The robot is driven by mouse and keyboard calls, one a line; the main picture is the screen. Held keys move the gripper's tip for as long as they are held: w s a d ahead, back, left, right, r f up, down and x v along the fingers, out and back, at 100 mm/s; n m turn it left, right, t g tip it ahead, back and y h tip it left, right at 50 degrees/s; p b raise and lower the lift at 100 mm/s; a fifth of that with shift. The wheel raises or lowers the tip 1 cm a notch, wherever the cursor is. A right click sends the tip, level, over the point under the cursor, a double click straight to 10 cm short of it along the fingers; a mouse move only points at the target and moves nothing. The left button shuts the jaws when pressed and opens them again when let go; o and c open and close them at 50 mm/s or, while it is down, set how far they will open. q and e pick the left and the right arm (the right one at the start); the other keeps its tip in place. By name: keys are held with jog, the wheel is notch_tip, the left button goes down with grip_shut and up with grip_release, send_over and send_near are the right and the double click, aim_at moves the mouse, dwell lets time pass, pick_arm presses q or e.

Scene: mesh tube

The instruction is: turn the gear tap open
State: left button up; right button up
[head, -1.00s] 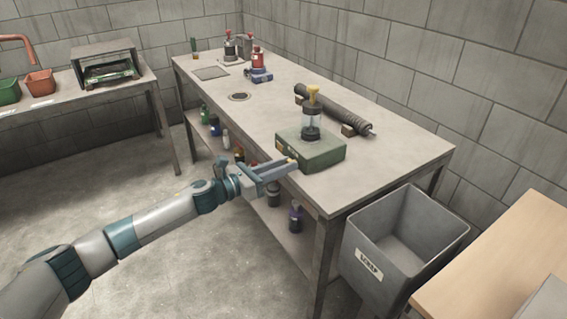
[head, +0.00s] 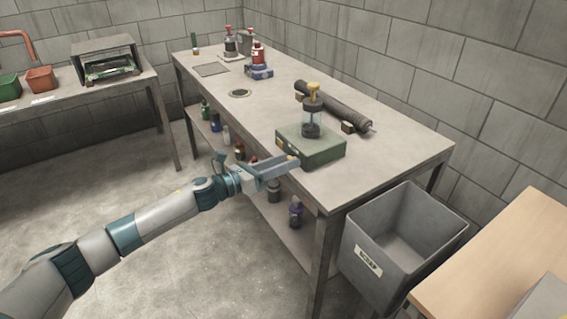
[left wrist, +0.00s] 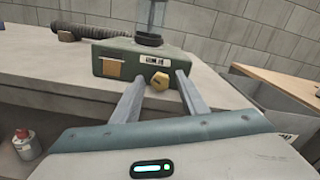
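A green box (head: 312,152) with a clear cylinder (head: 312,120) topped in yellow stands near the front edge of the grey bench. In the left wrist view the box (left wrist: 185,69) has a yellow-brown faceted knob (left wrist: 160,82), likely the gear tap, low on its front face. A white label and a tan square are also on that face. My left gripper (head: 289,161) is at the box's front. In the left wrist view its two fingers (left wrist: 160,77) are apart, one on each side of the knob, with visible gaps. My right gripper is not in view.
A dark ribbed tube (head: 337,107) lies behind the box on the bench (head: 210,105). A grey bin (head: 372,262) stands at the bench's right end. Several bottles stand on the shelf below, and a red-topped device (head: 258,62) stands farther back.

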pick_arm(q)
jog(key=b+v, duration=0.2)
jog(key=v, duration=1.5)
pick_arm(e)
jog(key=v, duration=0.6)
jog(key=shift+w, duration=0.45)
pick_arm(q)
jog(key=shift+s+a, duration=0.1)
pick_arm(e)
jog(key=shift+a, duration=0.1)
